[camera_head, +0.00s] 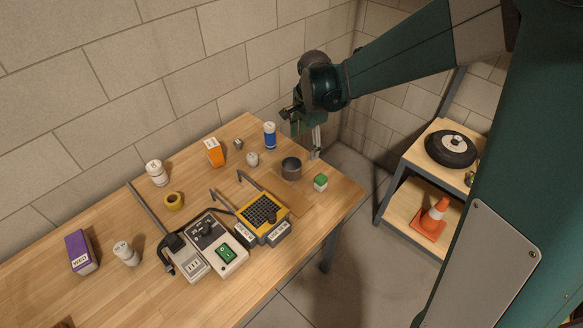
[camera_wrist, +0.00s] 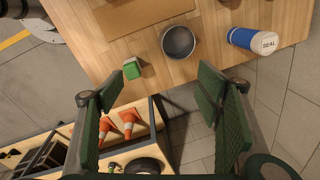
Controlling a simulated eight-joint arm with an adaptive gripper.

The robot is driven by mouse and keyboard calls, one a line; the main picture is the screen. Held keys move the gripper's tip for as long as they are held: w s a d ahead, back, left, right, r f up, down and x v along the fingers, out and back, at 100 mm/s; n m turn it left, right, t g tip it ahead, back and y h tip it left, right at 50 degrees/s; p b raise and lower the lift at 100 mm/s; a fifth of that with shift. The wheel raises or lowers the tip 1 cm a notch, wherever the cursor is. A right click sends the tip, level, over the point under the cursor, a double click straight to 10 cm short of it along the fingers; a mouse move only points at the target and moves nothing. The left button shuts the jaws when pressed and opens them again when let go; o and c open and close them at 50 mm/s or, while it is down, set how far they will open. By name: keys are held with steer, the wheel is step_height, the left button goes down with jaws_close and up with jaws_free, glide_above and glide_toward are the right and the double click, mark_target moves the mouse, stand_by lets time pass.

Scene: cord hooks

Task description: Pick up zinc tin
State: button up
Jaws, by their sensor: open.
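The zinc tin, a dark grey open-topped cylinder (camera_head: 291,168), stands upright on the wooden table near its right end. In the wrist view the tin (camera_wrist: 179,42) shows from above, with its round mouth and dark inside. My gripper (camera_head: 303,132) is above and behind the tin in the head view, apart from it. In the wrist view my gripper (camera_wrist: 160,88) has its two green fingers wide apart with nothing between them. The tin lies beyond the fingertips, toward the top of that picture.
A green-topped block (camera_head: 320,182) stands close to the tin, and a blue SEAL cylinder (camera_head: 270,135) stands behind it. A small white jar (camera_head: 252,159) is to its left. A yellow device (camera_head: 263,217) sits in front. A shelf (camera_head: 404,190) with cones stands beyond the table.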

mark_target(290, 168)
steer(key=w+a+f+m+g, duration=0.1)
steer(key=w+a+f+m, duration=0.2)
steer(key=f, duration=0.7)
steer(key=shift+w+a+f+b, duration=0.4)
steer(key=shift+w+a, duration=0.3)
steer(key=shift+a, duration=0.35)
steer(key=shift+f, duration=1.3)
steer(key=shift+f, duration=0.1)
steer(key=shift+w+a+f, duration=0.1)
steer(key=shift+f, duration=2.4)
steer(key=c, duration=1.1)
